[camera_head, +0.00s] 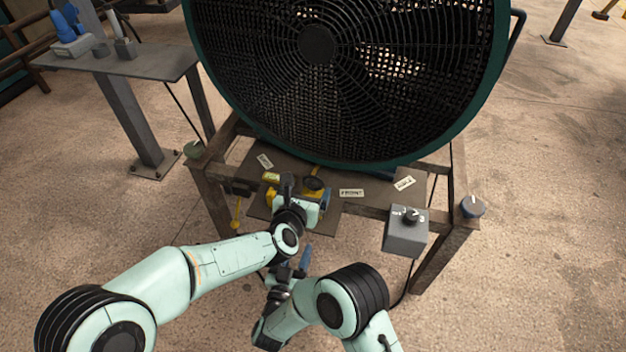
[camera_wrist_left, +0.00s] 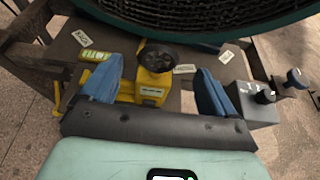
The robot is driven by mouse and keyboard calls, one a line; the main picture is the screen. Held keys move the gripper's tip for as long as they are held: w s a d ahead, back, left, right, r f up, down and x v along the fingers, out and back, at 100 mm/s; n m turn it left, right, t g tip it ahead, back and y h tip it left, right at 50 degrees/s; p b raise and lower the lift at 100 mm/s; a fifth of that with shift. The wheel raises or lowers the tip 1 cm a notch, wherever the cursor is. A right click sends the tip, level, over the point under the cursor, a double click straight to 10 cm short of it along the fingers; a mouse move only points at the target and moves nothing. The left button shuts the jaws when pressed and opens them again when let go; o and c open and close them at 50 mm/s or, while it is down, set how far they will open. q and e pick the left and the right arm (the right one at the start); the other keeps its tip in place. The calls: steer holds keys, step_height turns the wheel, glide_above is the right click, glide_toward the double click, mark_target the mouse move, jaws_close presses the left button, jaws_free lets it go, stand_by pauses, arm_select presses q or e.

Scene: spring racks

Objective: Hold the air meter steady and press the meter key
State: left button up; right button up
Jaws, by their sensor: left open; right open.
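The yellow air meter (camera_wrist_left: 153,93) has a round black vane head (camera_wrist_left: 157,56) and sits on the brown shelf below the big fan. In the head view its vane head (camera_head: 314,184) shows beside my left gripper, which hides much of the body. My left gripper (camera_head: 297,194) is open. In the left wrist view its blue fingers stand on either side of the meter, with a gap visible at the right finger; contact at the left finger is unclear. My right gripper (camera_head: 294,265) is open and empty, lower and in front of the shelf. I cannot make out the meter key.
The large caged fan (camera_head: 318,45) stands behind the shelf. A grey control box (camera_head: 406,238) with a black knob is at the shelf's right. Paper labels, one reading FRONT (camera_head: 351,193), lie on the shelf. A side table (camera_head: 130,62) stands at left.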

mark_target(312, 182)
arm_select(q)
steer(key=x, duration=0.8)
steer(key=shift+f, duration=0.1)
steer(key=c, duration=1.2)
arm_select(e)
jaws_close()
stand_by(0.5)
